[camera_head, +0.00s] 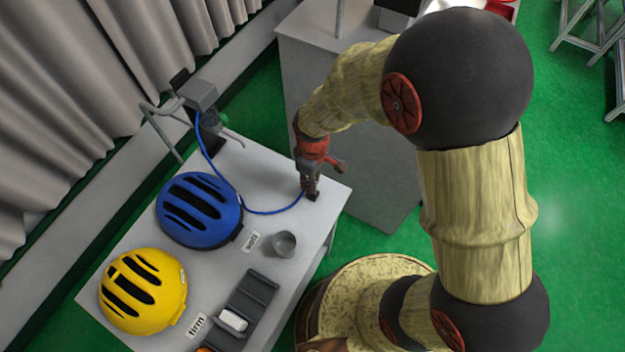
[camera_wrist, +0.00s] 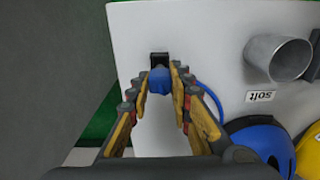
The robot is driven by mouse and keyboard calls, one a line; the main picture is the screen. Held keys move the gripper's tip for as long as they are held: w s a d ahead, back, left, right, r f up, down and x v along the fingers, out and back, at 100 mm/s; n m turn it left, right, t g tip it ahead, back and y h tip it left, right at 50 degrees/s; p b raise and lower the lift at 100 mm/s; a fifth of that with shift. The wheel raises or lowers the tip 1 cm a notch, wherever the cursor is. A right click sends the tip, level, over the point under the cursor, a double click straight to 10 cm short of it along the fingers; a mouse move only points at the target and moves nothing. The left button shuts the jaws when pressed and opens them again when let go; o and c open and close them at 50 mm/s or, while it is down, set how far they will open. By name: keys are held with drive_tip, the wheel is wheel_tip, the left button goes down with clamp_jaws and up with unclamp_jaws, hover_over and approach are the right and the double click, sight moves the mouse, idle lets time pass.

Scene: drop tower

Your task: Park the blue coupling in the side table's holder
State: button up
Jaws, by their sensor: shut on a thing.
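The blue coupling (camera_wrist: 160,80) is between the fingers of my gripper (camera_wrist: 158,76) in the wrist view, with its blue hose running off to the right. My gripper is shut on it. The small black holder (camera_wrist: 160,59) is on the side table (camera_wrist: 215,28), directly in front of the coupling and seemingly touching or very close to it. I cannot tell whether the coupling is seated. In the head view, my gripper (camera_head: 310,186) points down over the table's right corner, just above the holder (camera_head: 314,197); the coupling is hidden there.
The blue hose (camera_head: 270,212) curves across the table from a grey post unit (camera_head: 197,95). A blue helmet (camera_head: 200,210), a yellow helmet (camera_head: 143,290), a metal cup (camera_head: 284,244) and a dark tray (camera_head: 250,300) stand on the table. A grey cabinet (camera_head: 350,130) is behind.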

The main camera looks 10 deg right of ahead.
drive_tip(key=shift+f+b, duration=0.3)
drive_tip(key=shift+f, duration=0.35)
drive_tip(key=shift+f+b, duration=0.6)
drive_tip(key=shift+f, duration=0.55)
drive_tip(key=shift+f, duration=0.2)
idle(0.3)
drive_tip(key=o, duration=0.8)
drive_tip(key=shift+o, duration=0.6)
drive_tip(key=shift+r, duration=0.1)
wheel_tip(320, 180, up, 12)
drive_tip(key=shift+f, duration=0.1)
